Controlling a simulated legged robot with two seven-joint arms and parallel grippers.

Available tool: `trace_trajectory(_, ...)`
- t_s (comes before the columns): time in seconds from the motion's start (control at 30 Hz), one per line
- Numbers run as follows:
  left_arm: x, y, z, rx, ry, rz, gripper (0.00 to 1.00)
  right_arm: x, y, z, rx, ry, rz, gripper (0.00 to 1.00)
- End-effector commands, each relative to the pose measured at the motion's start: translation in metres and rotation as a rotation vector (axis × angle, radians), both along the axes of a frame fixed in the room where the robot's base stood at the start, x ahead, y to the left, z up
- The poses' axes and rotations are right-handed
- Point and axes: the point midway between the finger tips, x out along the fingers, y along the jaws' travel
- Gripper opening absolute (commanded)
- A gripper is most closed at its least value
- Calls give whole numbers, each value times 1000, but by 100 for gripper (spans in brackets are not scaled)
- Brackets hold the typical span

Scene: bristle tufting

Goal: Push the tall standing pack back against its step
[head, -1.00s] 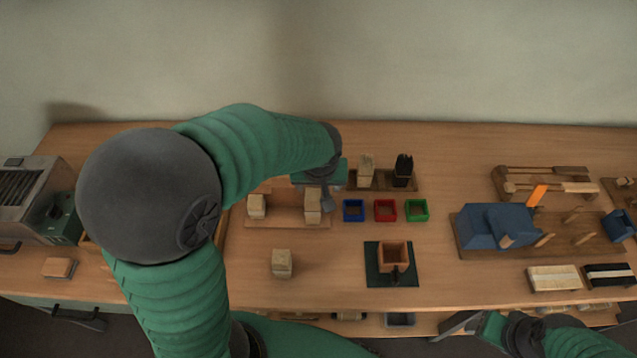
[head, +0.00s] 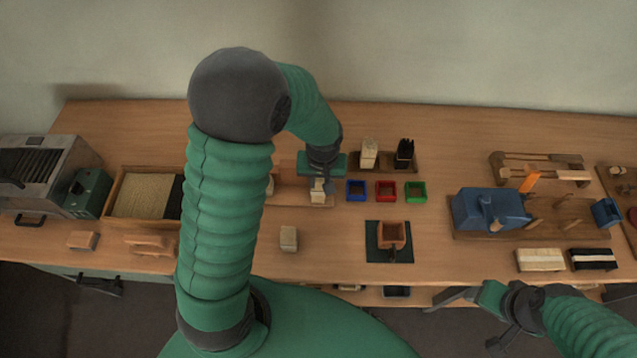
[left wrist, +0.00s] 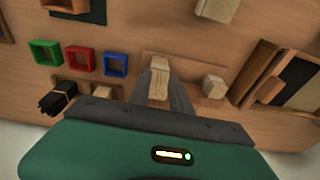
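The tall standing pack (head: 318,196), a pale bristle block, is at the right end of a brown board (head: 291,196). My left gripper (head: 319,181) points down right over it. In the left wrist view the pack (left wrist: 159,84) shows between the two grey fingers (left wrist: 161,92); whether they pinch it is unclear. The step behind it is mostly hidden by my gripper. A second pale pack (left wrist: 214,86) stands at the board's other end, mostly hidden by my arm in the head view. My right gripper (head: 474,318) is spread open and empty, off the table's front edge.
Blue (head: 356,190), red (head: 386,191) and green (head: 415,191) trays stand just right of the board. Behind them a pale bundle (head: 369,153) and a black one (head: 404,154) stand on a rack. A loose pale block (head: 288,238) stands in front, with clear table around it.

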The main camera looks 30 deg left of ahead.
Motion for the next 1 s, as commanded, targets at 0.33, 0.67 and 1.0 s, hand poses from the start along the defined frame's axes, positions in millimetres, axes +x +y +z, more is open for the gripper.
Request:
trace_trajectory(0.33, -28, -9, -37, -104, 112, 21, 0, 0, 0, 51, 0, 1, 0, 62)
trace_trajectory(0.67, -28, -9, -104, -104, 115, 22, 0, 0, 0, 59, 0, 1, 0, 62)
trace_trajectory(1.0, 2, 9, -126, -103, 107, 22, 0, 0, 0, 74, 0, 1, 0, 62)
